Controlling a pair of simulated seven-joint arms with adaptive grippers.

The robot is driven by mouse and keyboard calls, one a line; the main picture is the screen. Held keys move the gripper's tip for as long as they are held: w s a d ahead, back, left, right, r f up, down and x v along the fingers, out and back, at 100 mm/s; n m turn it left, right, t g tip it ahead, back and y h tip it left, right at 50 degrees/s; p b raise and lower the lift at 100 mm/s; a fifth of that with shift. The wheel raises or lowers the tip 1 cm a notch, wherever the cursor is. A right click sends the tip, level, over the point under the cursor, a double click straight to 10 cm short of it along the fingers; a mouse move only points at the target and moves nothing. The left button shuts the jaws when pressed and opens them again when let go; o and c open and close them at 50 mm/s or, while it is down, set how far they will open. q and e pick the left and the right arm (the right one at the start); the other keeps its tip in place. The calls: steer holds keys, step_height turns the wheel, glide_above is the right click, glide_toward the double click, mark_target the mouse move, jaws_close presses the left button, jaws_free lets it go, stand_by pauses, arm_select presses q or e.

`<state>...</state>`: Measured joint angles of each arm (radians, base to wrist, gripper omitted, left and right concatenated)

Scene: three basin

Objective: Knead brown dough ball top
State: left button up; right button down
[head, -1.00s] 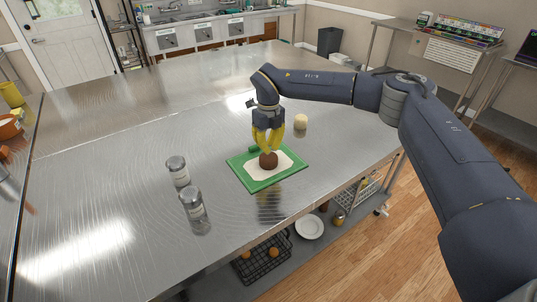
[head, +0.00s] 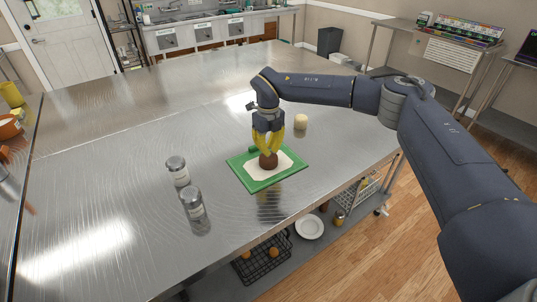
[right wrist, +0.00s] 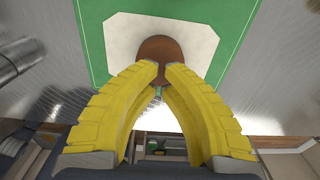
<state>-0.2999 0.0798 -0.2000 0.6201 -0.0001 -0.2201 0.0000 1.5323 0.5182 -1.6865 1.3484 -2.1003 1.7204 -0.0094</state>
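The brown dough ball (head: 268,162) sits on a cream sheet (head: 285,163) on a green board (head: 262,185) near the table's front edge. My right gripper (head: 268,150) points down over the ball from above, with its yellow fingertips at the ball's top. In the right wrist view, its fingertips (right wrist: 162,69) are drawn together with only a narrow gap, and the dough ball (right wrist: 160,48) shows beyond them, not between them. I cannot tell whether the tips press into it. My left gripper is out of view.
Two lidded jars (head: 177,171) (head: 193,203) stand left of the board. A pale round object (head: 301,122) stands behind it to the right.

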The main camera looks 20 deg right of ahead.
steer(key=shift+f, duration=1.2)
stand_by(1.0)
steer(key=shift+r, duration=1.5)
steer(key=shift+f, duration=0.4)
steer(key=shift+f, duration=0.75)
steer(key=shift+f, duration=0.35)
